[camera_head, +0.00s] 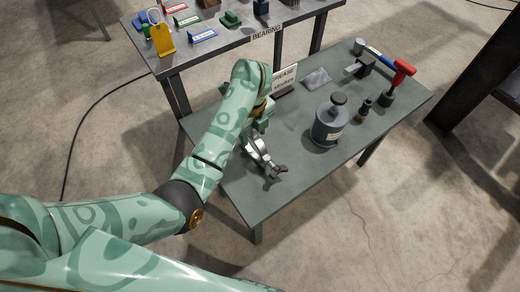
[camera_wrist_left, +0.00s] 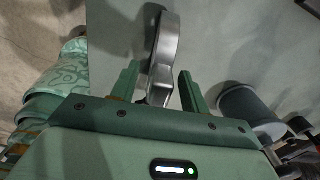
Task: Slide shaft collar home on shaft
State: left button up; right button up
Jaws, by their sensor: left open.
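My left gripper (camera_head: 255,138) is over the left end of the green work table (camera_head: 255,205). In the left wrist view the gripper (camera_wrist_left: 160,76) is open, with its two green fingers apart. A silver metal tool (camera_wrist_left: 165,45) with a curved body lies between and beyond the fingers; I cannot tell whether they touch it. In the head view the silver tool (camera_head: 262,158) shows partly under my gripper, with a dark end toward the front edge. I cannot clearly make out the shaft collar or its shaft. My right gripper is not in view.
A grey canister (camera_head: 328,128) with a dark knob stands mid-table; it also shows in the wrist view (camera_wrist_left: 243,108). Farther right are a small dark cylinder (camera_head: 363,108), a red-handled tool (camera_head: 402,72) and a dark bracket (camera_head: 362,66). A grease sign (camera_head: 285,80) stands at the back edge.

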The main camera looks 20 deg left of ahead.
pick_arm(q)
jog(key=shift+r, duration=0.1)
dwell(0.4)
jog(key=shift+r+p, duration=1.1)
jog(key=shift+r, duration=0.15)
grip_shut()
